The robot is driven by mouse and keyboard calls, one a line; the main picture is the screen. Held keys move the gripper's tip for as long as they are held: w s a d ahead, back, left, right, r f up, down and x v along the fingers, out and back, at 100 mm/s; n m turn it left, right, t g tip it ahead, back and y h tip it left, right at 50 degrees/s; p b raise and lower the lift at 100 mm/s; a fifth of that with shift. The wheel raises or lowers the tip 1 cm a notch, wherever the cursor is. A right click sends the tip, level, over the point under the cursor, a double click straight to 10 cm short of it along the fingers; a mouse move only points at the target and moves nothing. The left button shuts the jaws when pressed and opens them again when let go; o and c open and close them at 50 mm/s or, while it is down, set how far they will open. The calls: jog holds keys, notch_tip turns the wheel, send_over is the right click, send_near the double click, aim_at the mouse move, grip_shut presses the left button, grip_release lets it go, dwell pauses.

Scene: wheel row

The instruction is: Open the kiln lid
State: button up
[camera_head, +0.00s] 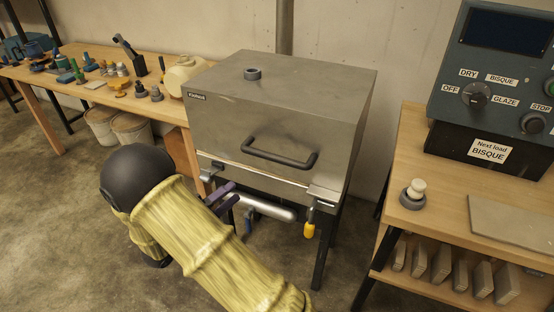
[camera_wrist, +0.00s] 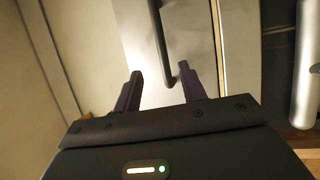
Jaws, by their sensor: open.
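The kiln (camera_head: 300,100) is a grey metal box on dark legs. Its lid (camera_head: 225,122) is down, with a pale seam below a black bar handle (camera_head: 280,154) on the front face. My gripper (camera_head: 231,196) is open and empty, below and left of the handle in the head view, apart from it. In the wrist view the handle (camera_wrist: 160,45) runs upward between the two dark fingertips (camera_wrist: 161,70); its lower end shows there. The seam lies to the right of the fingers in that view. My arm hides part of the kiln's lower left.
A silver cylinder (camera_head: 265,208) and a yellow-tipped part (camera_head: 310,222) sit low at the kiln's front. A workbench with tools (camera_head: 120,80) stands left. A right-hand bench (camera_head: 410,240) carries a control box (camera_head: 500,80). Floor shows between kiln and right bench.

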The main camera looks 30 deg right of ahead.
aim_at(277, 158)
jog(key=shift+d, duration=0.1)
jog(key=x, duration=1.7)
jog(key=shift+d, duration=0.2)
grip_shut()
